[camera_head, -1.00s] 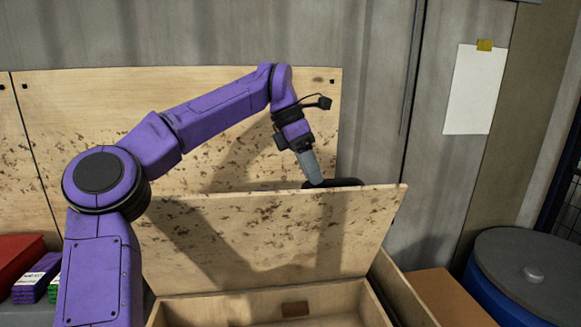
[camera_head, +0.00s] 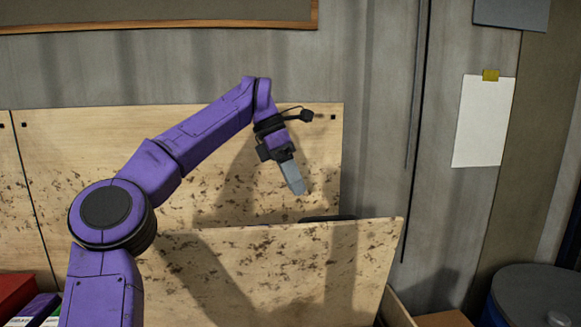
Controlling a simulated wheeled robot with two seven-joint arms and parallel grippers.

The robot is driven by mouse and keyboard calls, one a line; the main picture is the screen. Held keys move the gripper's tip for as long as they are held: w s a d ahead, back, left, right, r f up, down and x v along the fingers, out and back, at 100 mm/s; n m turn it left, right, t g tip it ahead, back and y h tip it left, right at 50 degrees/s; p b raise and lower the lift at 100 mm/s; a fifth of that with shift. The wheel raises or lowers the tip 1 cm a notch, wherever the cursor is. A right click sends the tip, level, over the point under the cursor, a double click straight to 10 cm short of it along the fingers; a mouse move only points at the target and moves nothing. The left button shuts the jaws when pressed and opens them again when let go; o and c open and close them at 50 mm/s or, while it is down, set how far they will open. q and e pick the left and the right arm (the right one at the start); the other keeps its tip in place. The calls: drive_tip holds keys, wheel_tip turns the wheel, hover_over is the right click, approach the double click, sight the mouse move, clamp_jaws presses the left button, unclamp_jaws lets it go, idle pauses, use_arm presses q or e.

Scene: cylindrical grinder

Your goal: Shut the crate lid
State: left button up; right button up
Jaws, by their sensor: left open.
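The crate lid (camera_head: 290,275) is a stained plywood panel standing raised, nearly upright, at the lower middle of the head view. Only a small part of the crate's side wall (camera_head: 397,310) shows at the bottom edge; the crate's inside is out of the picture. My left gripper (camera_head: 299,190) is open and empty. It appears above the lid's top edge, pointing down, with a visible gap between them. A dark object shows just behind the lid's top edge; I cannot tell what it is. My right gripper is not in view.
A plywood board (camera_head: 90,180) stands against the grey wall behind the lid. A drum with a grey top (camera_head: 535,295) is at the lower right. A red box (camera_head: 15,292) is at the lower left. A white sheet (camera_head: 484,122) hangs on the wall.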

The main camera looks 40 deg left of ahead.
use_arm(q)
drive_tip(key=v, duration=0.2)
drive_tip(key=shift+s+a+r+p, duration=0.1)
drive_tip(key=shift+s+r+p, duration=0.05)
drive_tip(key=shift+r+p, duration=0.25)
drive_tip(key=c, duration=0.3)
drive_tip(key=w+r+g+y+p, duration=0.1)
drive_tip(key=p, duration=0.3)
drive_tip(key=shift+r+n, duration=0.15)
drive_tip(key=shift+n, duration=0.25)
clamp_jaws()
drive_tip(key=s+d+f+n+g, duration=0.1)
drive_tip(key=f+n, duration=0.2)
drive_tip(key=n, duration=0.8)
drive_tip(key=s+d+f+n+g+b, duration=0.1)
drive_tip(key=s+d+f+n, duration=0.1)
drive_tip(key=n, duration=1)
drive_tip(key=s+d+f+n+g+y, duration=0.1)
drive_tip(key=f+n, duration=0.3)
drive_tip(key=n, duration=0.7)
drive_tip(key=shift+s+d+f+n, duration=0.35)
drive_tip(key=shift+s+d, duration=0.15)
drive_tip(key=shift+d, duration=0.15)
